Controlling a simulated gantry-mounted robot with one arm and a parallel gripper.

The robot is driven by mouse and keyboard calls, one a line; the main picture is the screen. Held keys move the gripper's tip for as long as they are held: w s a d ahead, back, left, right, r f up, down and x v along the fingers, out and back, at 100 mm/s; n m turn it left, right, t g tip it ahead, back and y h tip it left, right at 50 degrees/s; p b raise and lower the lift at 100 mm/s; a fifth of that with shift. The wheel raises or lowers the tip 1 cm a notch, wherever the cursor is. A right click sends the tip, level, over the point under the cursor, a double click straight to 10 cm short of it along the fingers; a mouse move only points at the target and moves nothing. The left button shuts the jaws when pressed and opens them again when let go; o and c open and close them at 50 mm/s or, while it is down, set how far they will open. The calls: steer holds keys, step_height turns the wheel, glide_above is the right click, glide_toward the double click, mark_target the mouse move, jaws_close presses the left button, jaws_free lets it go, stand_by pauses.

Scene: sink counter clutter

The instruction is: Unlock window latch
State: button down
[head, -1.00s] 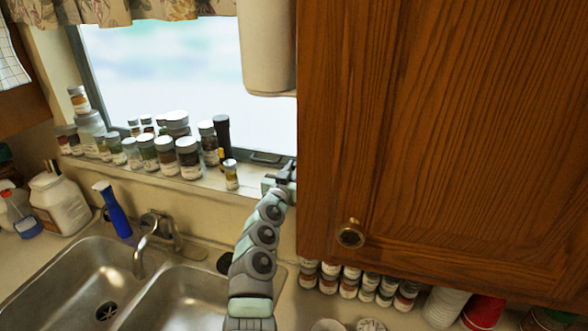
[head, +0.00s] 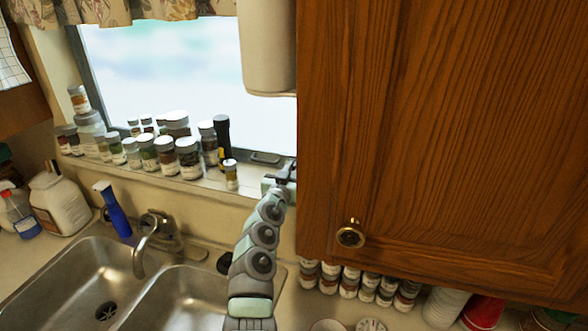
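The window (head: 180,70) is above the sill, with a dark frame. A small dark metal latch (head: 265,158) sits low on the frame near its right end. My gripper (head: 284,174) is at the right end of the sill, just right of the latch and close to the wooden cabinet's edge. My arm reaches up to it from the bottom of the picture. The fingertips are small and partly hidden, so I cannot tell whether they are open or shut, or whether they touch the latch.
Several spice jars (head: 165,155) crowd the sill; a small jar (head: 231,174) stands left of my gripper. The wooden cabinet (head: 430,130) blocks the right side. A paper towel roll (head: 268,48) hangs above. The faucet (head: 145,245) and sink (head: 70,285) are lower left.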

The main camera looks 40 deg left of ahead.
steer(key=shift+a+f, duration=0.1)
steer(key=b, duration=0.2)
steer(key=a+b, duration=0.1)
steer(key=b, duration=0.1)
steer(key=shift+s+a+f, duration=0.2)
steer(key=shift+s+f, duration=0.1)
steer(key=shift+s, duration=0.05)
steer(key=shift+s+a+r+b, duration=0.2)
steer(key=shift+a+b, duration=0.15)
steer(key=shift+b, duration=0.2)
steer(key=shift+r, duration=0.1)
steer(key=c, duration=1.6)
jaws_free()
steer(key=shift+a, duration=0.15)
steer(key=shift+c, duration=0.2)
steer(key=shift+s, duration=0.15)
steer(key=v, duration=1)
steer(key=shift+s+d+p, duration=0.2)
steer(key=shift+d+p, duration=0.05)
steer(key=shift+p, duration=0.1)
